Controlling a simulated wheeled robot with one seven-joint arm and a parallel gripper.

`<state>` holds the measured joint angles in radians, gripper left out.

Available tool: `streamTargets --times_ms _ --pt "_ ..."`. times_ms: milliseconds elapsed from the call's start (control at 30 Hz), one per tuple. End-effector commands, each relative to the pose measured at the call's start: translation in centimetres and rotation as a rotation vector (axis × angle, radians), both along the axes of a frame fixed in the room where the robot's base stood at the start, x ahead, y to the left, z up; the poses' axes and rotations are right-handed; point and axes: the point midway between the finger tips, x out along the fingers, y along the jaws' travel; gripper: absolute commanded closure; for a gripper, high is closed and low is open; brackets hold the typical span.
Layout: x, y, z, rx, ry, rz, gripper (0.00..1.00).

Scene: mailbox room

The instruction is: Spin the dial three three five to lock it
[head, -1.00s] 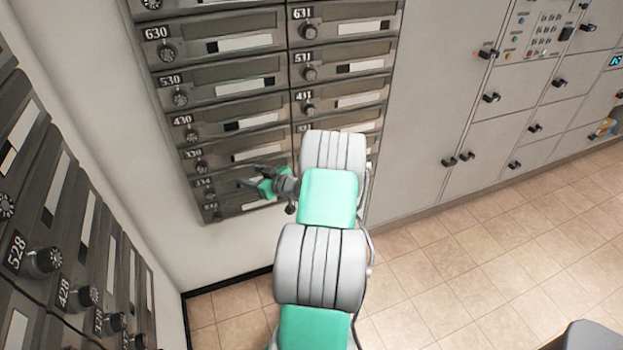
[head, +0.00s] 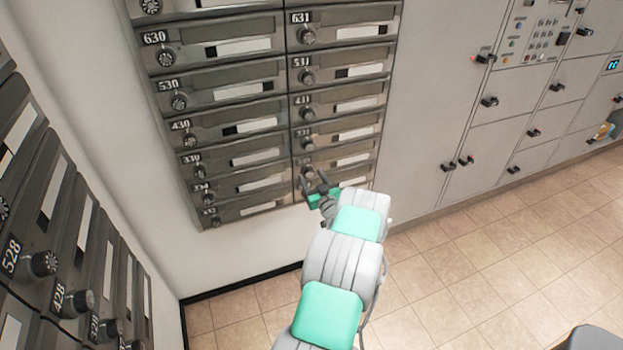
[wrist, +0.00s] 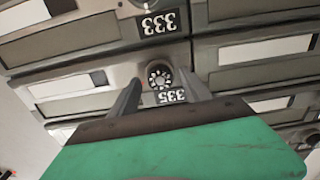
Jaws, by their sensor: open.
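The dial of box 335 (wrist: 160,76) shows in the wrist view as a small round numbered knob, with its label "335" (wrist: 170,96) appearing upside down just below it. My gripper (wrist: 160,92) is open, with one finger on each side of the dial in this view. Whether the fingers touch it cannot be told. In the head view my gripper (head: 314,185) is at the lower right column of the mailbox panel, and the dial there is hard to make out behind the fingers.
Another bank of mailboxes (head: 60,230) stands along the left wall. Grey lockers (head: 430,110) with black handles line the right.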

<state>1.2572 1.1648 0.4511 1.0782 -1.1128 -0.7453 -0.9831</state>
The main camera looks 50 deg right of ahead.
Motion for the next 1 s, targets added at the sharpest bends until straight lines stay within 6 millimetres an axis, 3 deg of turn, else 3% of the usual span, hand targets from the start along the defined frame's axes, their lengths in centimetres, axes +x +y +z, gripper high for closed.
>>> streamTargets --times_ms 100,767,1000 --pt "0.0 0.04 -0.01 0.0 0.0 0.001 0.46" --pt "0.06 0.15 -0.01 0.001 0.0 0.003 1.0" --pt "0.08 0.16 -0.05 0.006 -0.002 0.003 1.0"
